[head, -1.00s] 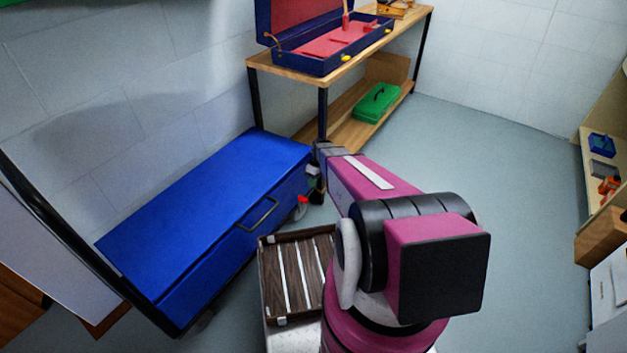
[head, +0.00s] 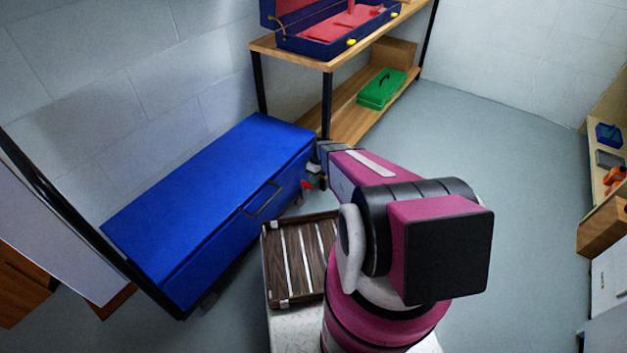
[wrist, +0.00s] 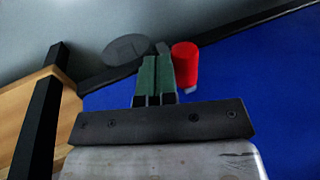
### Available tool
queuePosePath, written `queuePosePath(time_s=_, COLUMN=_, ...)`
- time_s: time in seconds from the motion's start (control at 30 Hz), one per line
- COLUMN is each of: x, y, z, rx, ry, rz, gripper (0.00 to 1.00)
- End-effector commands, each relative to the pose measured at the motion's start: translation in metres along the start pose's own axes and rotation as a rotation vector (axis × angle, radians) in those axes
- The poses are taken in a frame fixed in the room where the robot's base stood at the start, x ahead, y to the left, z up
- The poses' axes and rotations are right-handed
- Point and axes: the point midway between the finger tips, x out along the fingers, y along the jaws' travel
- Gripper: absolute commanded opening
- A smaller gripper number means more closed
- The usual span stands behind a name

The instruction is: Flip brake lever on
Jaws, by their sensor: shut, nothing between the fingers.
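The blue chest (head: 210,190) stands on the floor to the left of my arm. A small red piece (head: 305,184), apparently the brake lever's end, shows low at the chest's near right corner. In the wrist view it is a red cylinder (wrist: 185,64) beside the blue chest side (wrist: 255,85). My gripper (wrist: 155,62) is shut and empty, its green fingers just left of the red cylinder. I cannot tell whether they touch it. A grey disc (wrist: 126,48), probably a wheel, lies beyond the fingers. In the head view my forearm and wrist hide most of the gripper.
A wooden shelf bench (head: 268,46) with an open blue case (head: 320,45) and a green box (head: 382,88) stands behind the chest. Its dark leg (wrist: 40,120) is close to my gripper. A slatted tray (head: 275,292) is beside my arm base.

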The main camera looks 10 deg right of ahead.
Motion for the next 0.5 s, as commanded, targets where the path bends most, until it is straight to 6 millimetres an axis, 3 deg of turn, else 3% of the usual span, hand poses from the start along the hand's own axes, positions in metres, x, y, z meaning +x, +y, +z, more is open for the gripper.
queuePosePath(time_s=0.5, x=0.001, y=-0.013, z=0.001, rx=0.000, ry=-0.001, rz=0.098, gripper=0.00)
